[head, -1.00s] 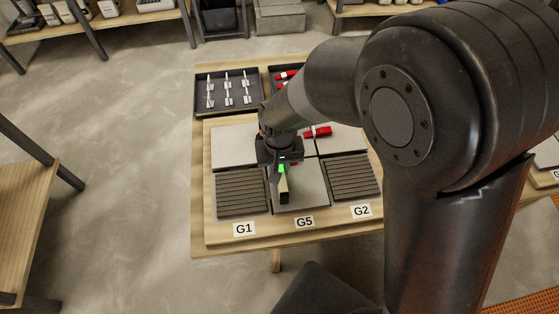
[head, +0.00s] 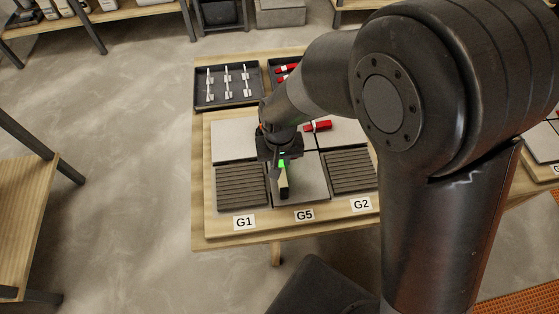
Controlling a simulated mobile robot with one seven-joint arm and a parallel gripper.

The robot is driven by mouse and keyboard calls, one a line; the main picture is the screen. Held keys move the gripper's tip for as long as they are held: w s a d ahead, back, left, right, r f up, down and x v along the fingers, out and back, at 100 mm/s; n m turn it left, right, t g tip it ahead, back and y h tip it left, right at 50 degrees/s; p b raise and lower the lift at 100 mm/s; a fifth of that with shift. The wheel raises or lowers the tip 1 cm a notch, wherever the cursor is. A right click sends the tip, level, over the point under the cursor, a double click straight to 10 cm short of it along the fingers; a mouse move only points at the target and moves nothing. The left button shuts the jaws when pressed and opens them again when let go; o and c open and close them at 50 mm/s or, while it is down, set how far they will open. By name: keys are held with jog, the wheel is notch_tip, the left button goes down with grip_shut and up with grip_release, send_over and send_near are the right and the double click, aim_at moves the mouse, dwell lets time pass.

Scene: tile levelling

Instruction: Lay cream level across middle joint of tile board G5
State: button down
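The cream level (head: 284,183), a short pale bar with a dark side, is seen nearly end-on, pointing toward the front. My gripper (head: 283,164), dark with green at the fingers, appears shut on its far part. The level is over the front middle tile of the tile board (head: 222,225), left of that tile's centre. I cannot tell whether it touches the tile. The G5 label (head: 304,215) is on the board's front edge below it. Grey tiles and dark ribbed squares (head: 241,187) make up the board. My gripper and arm hide the joints near the middle.
A red piece (head: 318,126) lies on the back tiles. A dark tray (head: 228,86) with several white clips stands behind the board, beside another tray with red pieces (head: 287,69). Labels G1 (head: 244,222) and G2 (head: 361,204) flank G5. Shelves stand at the back and left.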

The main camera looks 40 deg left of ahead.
jog(key=c, duration=1.2)
grip_release()
notch_tip(320, 180, up, 11)
jog(key=shift+f, duration=0.1)
jog(key=w+d+r+m+t, duration=0.1)
jog(key=w+d+r, duration=0.25)
jog(key=d, duration=0.25)
jog(key=w+d+r+m+y, duration=0.1)
jog(key=w+d+r+m, duration=0.1)
jog(key=d+r, duration=0.35)
jog(key=w+d+r+m+t, duration=0.1)
jog(key=w+d+r, duration=0.15)
jog(key=d, duration=0.55)
jog(key=s+d+r+m+t, duration=0.1)
jog(key=s+d+r+m, duration=0.1)
jog(key=d, duration=0.8)
jog(key=s+d+r+m+t+h, duration=0.1)
jog(key=s+d+r+m+t, duration=0.1)
jog(key=d, duration=0.9)
jog(key=shift+s+r+m+t, duration=0.15)
jog(key=shift+s+m+t, duration=0.25)
jog(key=shift+s, duration=0.65)
